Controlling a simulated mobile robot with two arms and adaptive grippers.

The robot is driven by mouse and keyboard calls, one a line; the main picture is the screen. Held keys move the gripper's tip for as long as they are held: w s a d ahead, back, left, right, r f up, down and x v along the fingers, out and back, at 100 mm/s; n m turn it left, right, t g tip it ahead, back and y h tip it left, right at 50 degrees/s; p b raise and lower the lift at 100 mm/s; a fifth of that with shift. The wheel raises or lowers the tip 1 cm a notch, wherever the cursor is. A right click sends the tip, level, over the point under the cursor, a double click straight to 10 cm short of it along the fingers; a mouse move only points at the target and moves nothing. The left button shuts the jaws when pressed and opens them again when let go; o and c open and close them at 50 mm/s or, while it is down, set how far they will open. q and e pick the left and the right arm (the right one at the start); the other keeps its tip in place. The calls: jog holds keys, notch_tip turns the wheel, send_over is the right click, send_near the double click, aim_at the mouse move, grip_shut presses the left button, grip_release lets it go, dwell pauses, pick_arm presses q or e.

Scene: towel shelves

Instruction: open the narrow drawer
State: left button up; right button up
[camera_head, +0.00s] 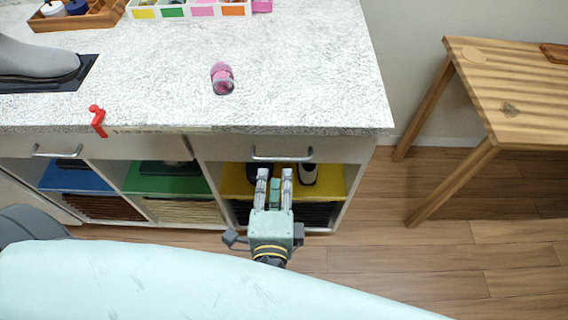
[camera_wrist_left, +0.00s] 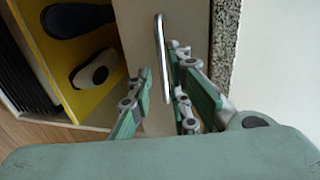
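The narrow drawer (camera_head: 313,146) is a white front under the right part of the counter, above the yellow-floored compartment. It looks shut. Its metal bar handle (camera_head: 282,155) runs across the front; in the left wrist view the handle (camera_wrist_left: 161,55) appears upright. My left gripper (camera_head: 275,173) points at the drawer from the front, its fingers just below the handle in the head view. In the left wrist view the gripper (camera_wrist_left: 160,68) is open, with fingers on both sides of the handle's line. Whether they touch it I cannot tell. My right gripper is not in view.
A wider drawer with its own handle (camera_head: 57,153) is to the left. Open compartments with blue, green and yellow floors (camera_head: 240,184) hold shoes. A pink item (camera_head: 222,78) and red clip (camera_head: 97,121) are on the counter (camera_head: 300,60). A wooden table (camera_head: 520,85) stands right; floor between is clear.

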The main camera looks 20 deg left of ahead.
aim_at(275, 159)
pick_arm(q)
jog(key=p+x, duration=0.1)
jog(key=x, duration=0.7)
jog(key=shift+a+r, duration=0.15)
jog(key=shift+s, duration=0.1)
grip_shut()
